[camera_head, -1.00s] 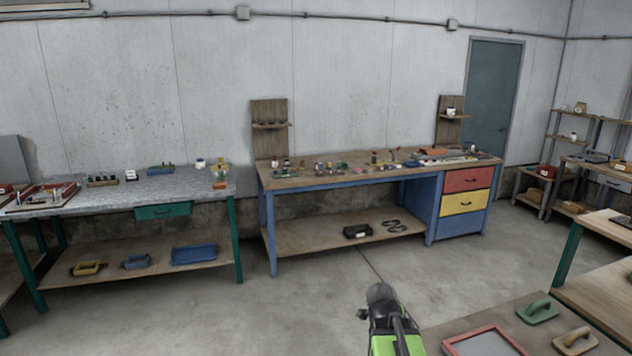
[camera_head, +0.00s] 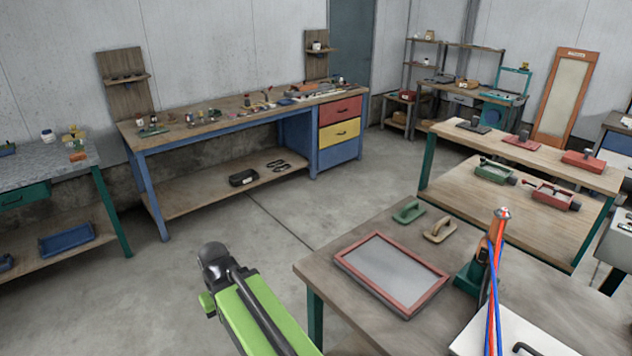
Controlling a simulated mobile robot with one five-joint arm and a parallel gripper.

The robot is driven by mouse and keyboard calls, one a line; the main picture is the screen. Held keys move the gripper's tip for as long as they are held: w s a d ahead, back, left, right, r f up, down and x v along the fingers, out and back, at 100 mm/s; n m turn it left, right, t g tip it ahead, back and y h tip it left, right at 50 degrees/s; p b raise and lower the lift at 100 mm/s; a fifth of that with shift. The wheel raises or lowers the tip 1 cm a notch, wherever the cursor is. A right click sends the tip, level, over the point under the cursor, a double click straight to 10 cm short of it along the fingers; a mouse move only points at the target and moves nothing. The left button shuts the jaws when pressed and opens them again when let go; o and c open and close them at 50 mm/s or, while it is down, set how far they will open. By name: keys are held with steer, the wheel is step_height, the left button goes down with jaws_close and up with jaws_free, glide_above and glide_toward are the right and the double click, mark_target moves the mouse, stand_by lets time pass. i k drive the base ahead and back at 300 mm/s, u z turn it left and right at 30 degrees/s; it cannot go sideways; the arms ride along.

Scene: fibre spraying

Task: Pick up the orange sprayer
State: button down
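My green and black arm reaches in from the bottom, left of that table. My gripper does not show.
The near table also bears a red-framed screen (camera_head: 392,272), a green-handled tool (camera_head: 408,212) and a tan one (camera_head: 440,229). A two-level wooden bench (camera_head: 465,195) with red and green devices stands behind. The floor (camera_head: 260,225) toward the blue workbench (camera_head: 160,205) is clear.

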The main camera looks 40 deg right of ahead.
mark_target(492, 235)
steer(key=z, duration=2.25)
steer(key=k, duration=0.75)
steer(key=u, duration=0.05)
steer(key=i, duration=0.75)
steer(key=z, duration=0.1)
